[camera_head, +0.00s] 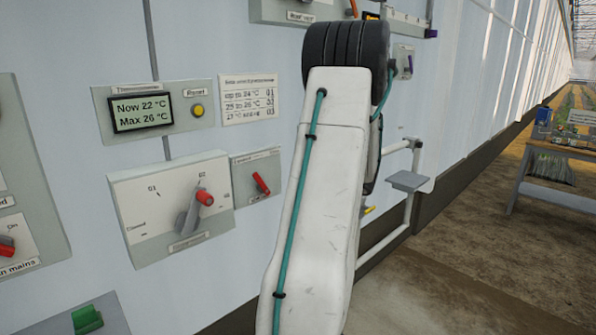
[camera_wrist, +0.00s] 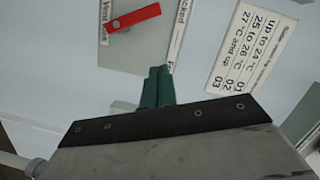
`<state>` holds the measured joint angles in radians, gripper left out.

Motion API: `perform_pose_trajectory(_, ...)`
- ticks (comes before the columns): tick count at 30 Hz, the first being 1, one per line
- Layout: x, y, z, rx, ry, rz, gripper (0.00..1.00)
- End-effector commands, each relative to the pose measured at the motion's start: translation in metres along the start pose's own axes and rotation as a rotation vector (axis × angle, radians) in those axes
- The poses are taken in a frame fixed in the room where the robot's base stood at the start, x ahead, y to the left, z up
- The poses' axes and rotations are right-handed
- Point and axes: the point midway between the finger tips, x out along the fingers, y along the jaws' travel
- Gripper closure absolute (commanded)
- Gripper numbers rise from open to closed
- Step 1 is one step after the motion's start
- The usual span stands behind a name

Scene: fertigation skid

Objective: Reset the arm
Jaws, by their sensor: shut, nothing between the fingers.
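My gripper (camera_wrist: 157,87) shows in the wrist view as two green fingers pressed together, empty. It points toward the wall panel, with a small plate carrying a red lever (camera_wrist: 133,18) just beyond it. My white arm rises through the middle of the head view and hides the gripper there. The same small red lever (camera_head: 261,183) shows in the head view, left of the arm. I cannot tell from these views whether the fingers touch anything.
A thermometer box (camera_head: 155,113) reads Now 22 °C, Max 26 °C. Below it is a rotary selector with a red-tipped handle (camera_head: 190,212). A printed temperature chart (camera_head: 249,99) is beside the thermometer. A white pipe (camera_head: 409,190) stands right of my arm; a wooden table (camera_head: 556,190) is farther right.

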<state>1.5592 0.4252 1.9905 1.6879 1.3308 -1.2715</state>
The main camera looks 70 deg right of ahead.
Motion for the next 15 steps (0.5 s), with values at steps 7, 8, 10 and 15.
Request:
perform_pose_trajectory(7, 0.0002, 0.0002, 0.0000, 0.000, 0.000, 0.000, 1.00)
perform_pose_trajectory(8, 0.0002, 0.0002, -0.0001, 0.000, 0.000, 0.000, 1.00)
perform_pose_trajectory(10, 0.0002, 0.0002, -0.0001, 0.002, 0.000, 0.000, 1.00)
perform_pose_trajectory(15, 0.0001, 0.0032, 0.0057, 0.102, -0.025, 0.015, 1.00)
